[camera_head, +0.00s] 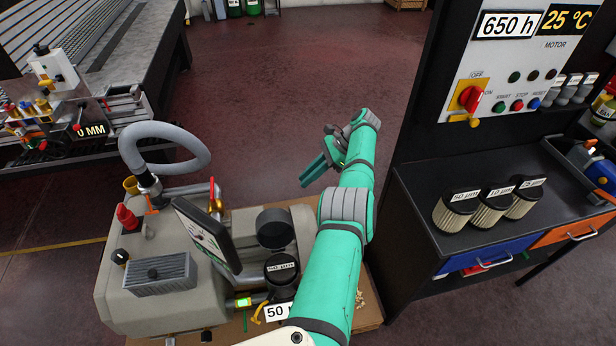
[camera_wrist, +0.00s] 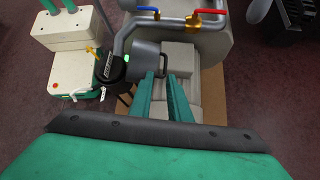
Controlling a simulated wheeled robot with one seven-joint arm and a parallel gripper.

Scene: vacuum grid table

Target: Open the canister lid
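A black round lid with a white "50 µm" label (camera_head: 280,266) sits on the front right of the beige pump machine (camera_head: 120,285). A dark grey cylinder (camera_head: 272,222) stands right behind it. In the wrist view the grey cylinder (camera_wrist: 146,62) has a thin dark bracket or handle on its right side, and the black labelled lid (camera_wrist: 112,68) is to its left. I cannot tell for sure which is the canister lid; both look shut. My gripper (camera_head: 314,157) is open and empty, its teal fingers apart. In the wrist view, my gripper (camera_wrist: 164,78) appears above the machine, near the bracket without clear contact.
A dark bench (camera_head: 440,210) with several labelled filters (camera_head: 490,208) and a control panel (camera_head: 500,75) stands on the right. A grid table (camera_head: 120,45) is at the back left. A screen (camera_head: 208,235) and grey hose (camera_head: 165,130) rise from the machine. Open floor lies behind.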

